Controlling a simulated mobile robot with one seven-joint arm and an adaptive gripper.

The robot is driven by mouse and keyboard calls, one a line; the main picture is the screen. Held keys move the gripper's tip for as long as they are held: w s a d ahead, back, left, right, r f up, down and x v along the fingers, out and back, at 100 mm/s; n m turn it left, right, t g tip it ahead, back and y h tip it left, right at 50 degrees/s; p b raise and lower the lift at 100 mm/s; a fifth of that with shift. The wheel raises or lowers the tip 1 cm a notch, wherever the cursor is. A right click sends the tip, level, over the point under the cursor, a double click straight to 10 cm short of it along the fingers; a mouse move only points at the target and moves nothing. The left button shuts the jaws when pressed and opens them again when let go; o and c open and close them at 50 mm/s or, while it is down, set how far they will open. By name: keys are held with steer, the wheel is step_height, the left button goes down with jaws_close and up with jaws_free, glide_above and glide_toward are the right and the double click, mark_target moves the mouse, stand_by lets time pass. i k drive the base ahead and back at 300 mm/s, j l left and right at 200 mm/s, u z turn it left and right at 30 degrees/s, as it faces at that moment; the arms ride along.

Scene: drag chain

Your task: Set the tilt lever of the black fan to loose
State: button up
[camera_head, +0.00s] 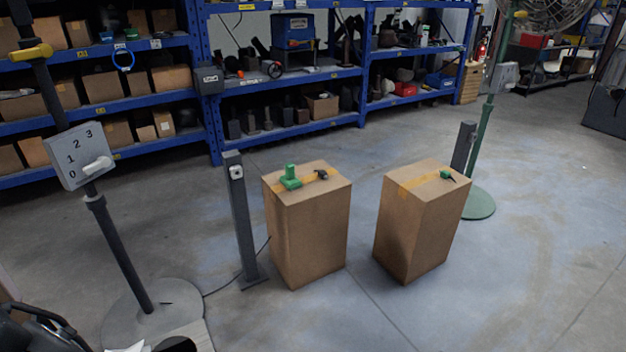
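The black fan's pole (122,250) stands at the left on a round grey base (125,312); its fan head is out of view above. A yellow lever (30,52) sits across the upper pole, near the top left corner. I cannot tell whether it is loose or tight. A grey control box (80,155) marked 0 to 3, with a pale knob, is mounted lower on the pole. Dark curved parts at the bottom left corner seem to be my gripper (38,328). They are cut off by the frame, well below the lever, and their opening is not clear.
A grey post (241,220) with a socket stands right of the black fan, with a cable on the floor. Two cardboard boxes (308,230) (420,225) carry small green and black parts. A green fan (480,150) stands at the right. Blue shelves (290,85) line the back.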

mark_target(42, 50)
steer(key=i+l+u, duration=0.1)
steer(key=l+u, duration=0.3)
steer(key=j+u, duration=0.1)
steer(key=u, duration=0.75)
steer(key=l, duration=1.2)
steer(key=i+l, duration=0.1)
steer(key=l, duration=0.3)
steer(key=i+l+u, duration=0.1)
steer(key=l, duration=0.25)
steer(key=i+l+u, duration=0.1)
steer(key=l, duration=0.3)
steer(key=i+l, duration=0.1)
steer(key=i, duration=0.25)
steer(key=i+l+u, duration=0.1)
steer(key=i, duration=0.3)
steer(key=i+l, duration=0.2)
steer(key=i, duration=0.15)
steer(key=i+j+u, duration=0.1)
steer(key=i+j, duration=0.15)
steer(key=i, duration=0.1)
